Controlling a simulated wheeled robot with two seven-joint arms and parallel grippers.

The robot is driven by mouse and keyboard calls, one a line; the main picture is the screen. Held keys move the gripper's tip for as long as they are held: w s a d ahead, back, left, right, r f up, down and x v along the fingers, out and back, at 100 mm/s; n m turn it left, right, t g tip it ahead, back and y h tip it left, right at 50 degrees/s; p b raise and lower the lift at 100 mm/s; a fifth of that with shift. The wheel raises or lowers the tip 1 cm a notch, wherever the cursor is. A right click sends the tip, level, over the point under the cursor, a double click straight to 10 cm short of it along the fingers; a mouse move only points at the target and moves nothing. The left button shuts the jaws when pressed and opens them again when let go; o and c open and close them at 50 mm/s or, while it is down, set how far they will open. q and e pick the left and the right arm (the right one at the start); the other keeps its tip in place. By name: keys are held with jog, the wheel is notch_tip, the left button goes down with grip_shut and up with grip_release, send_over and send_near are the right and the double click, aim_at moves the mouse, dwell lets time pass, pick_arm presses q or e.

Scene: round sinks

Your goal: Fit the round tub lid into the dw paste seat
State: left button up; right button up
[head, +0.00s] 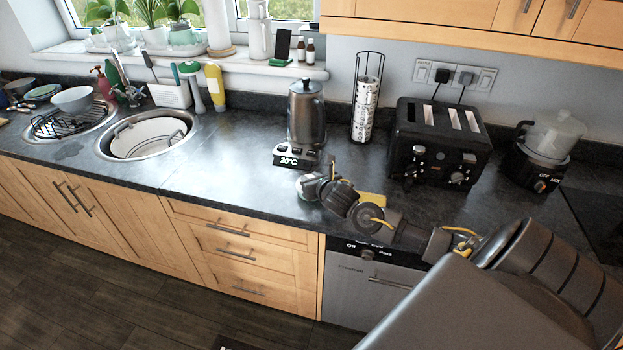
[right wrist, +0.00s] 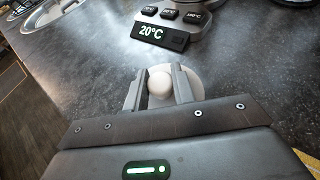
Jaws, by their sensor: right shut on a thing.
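My right gripper (right wrist: 160,88) is shut on the white knob of the round tub lid (right wrist: 190,76), seen in the right wrist view. The lid's pale disc shows beyond and beside the fingers, above the dark worktop. In the head view my right gripper (head: 313,186) is over the worktop near its front edge, just in front of the kettle base; the lid is not clear there. A dishwasher (head: 365,290) below the worktop has a dark panel with a knob and the labels "Off" and "Paste". I cannot make out the paste seat. My left gripper is not in view.
The kettle (head: 306,112) stands on a base (head: 296,157) reading 20°C, close beyond my right gripper. A black toaster (head: 437,142), a mug rack (head: 366,105) and a mixer (head: 541,158) stand right. A yellow item (head: 373,198) lies behind my arm.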

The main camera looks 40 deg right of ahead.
dwell(0.3)
jog(key=o, duration=1)
jog(key=shift+o, duration=0.2)
jog(key=b+v, duration=0.3)
jog(key=v, duration=0.6)
jog(key=shift+s+a+b, duration=0.15)
jog(key=shift+s+b, duration=0.2)
jog(key=shift+s, duration=0.05)
jog(key=shift+s+a+r, duration=0.15)
jog(key=shift+s+r, duration=0.2)
jog(key=shift+s, duration=0.1)
jog(key=shift+f, duration=0.1)
